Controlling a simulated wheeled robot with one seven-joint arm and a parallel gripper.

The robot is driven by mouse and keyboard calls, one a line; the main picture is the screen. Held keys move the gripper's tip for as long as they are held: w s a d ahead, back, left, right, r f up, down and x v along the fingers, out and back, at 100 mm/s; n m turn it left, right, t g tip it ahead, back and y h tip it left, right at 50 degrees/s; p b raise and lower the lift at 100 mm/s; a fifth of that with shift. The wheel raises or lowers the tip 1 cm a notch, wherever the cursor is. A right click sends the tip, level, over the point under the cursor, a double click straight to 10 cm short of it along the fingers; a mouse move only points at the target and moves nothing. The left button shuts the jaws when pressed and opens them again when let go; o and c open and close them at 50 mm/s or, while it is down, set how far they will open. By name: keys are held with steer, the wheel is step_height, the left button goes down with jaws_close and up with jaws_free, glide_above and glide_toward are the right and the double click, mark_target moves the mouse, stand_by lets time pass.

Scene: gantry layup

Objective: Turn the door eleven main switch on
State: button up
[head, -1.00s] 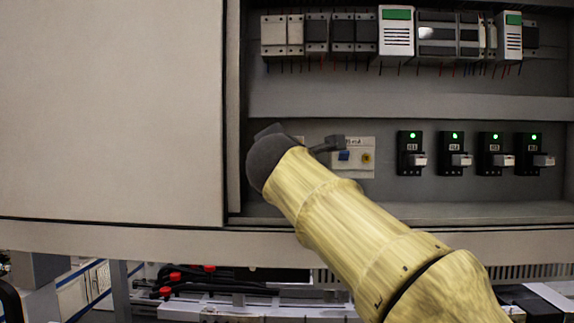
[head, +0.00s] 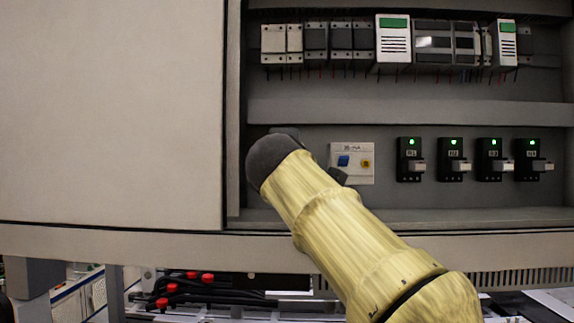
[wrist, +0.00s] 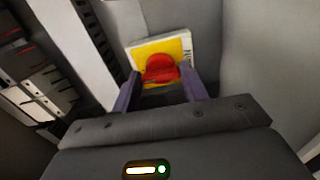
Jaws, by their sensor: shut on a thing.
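A red rotary switch knob (wrist: 160,66) sits on a yellow plate (wrist: 172,46) with a pale label beside it in the wrist view. My gripper (wrist: 160,86) has one finger on each side of the knob and is shut on it. The label's lettering is cut off, so I cannot read which door it names. Whether the switch stands at on or off cannot be told. In the head view my arm hides the red knob and the fingertips.
A pale panel with a blue switch (head: 343,160) and a yellow one is right of my wrist. Several black breakers (head: 453,160) with green lights stand further right. A row of modules (head: 330,40) is above. A large cabinet door panel (head: 110,110) fills the left.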

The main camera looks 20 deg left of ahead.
steer(key=shift+f, duration=0.1)
steer(key=o, duration=1)
steer(key=b+v, duration=0.6)
steer(key=v, duration=1.1)
steer(key=shift+s+b, duration=0.15)
steer(key=shift+b, duration=0.2)
